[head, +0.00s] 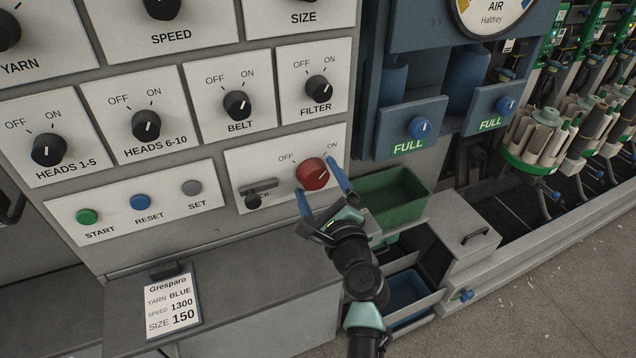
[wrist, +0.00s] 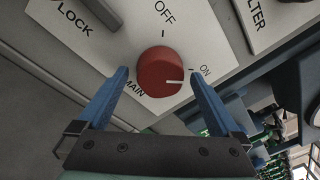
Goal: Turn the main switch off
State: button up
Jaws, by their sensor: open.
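The main switch is a red round knob (head: 312,174) on a white plate (head: 284,158) low on the panel. Its white mark points to ON, which shows clearly in the wrist view on the same knob (wrist: 158,66). My gripper (head: 316,176) is open, with one blue finger on each side of the knob. In the wrist view the gripper (wrist: 158,73) shows gaps between both fingers and the knob.
The filter switch (head: 319,89) and belt switch (head: 237,105) sit above. Start (head: 87,216), reset (head: 139,202) and set (head: 191,187) buttons are at left. A green bin (head: 394,197) stands right of my gripper. A grey ledge (head: 235,312) juts out below.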

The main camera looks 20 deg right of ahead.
jog(key=c, duration=1.3)
jog(key=shift+c, duration=0.2)
jog(key=shift+f+b, duration=0.1)
jog(key=shift+b, duration=0.3)
jog(key=n+b, duration=0.4)
jog(key=shift+f, duration=0.2)
jog(key=n+b, duration=0.4)
jog(key=b, duration=0.1)
jog(key=shift+n+t, duration=0.4)
jog(key=n+y+b, duration=0.1)
jog(key=n+b, duration=0.3)
jog(key=b, duration=0.1)
jog(key=shift+d+n+b, duration=0.1)
jog(key=shift+n+b, duration=0.2)
jog(key=shift+n, duration=0.1)
jog(key=n+b, duration=0.3)
jog(key=shift+r+n+y+b, duration=0.15)
jog(key=shift+n+y+b, duration=0.15)
jog(key=shift+n+b, duration=0.65)
jog(key=shift+r+n, duration=0.1)
jog(key=shift+n, duration=0.25)
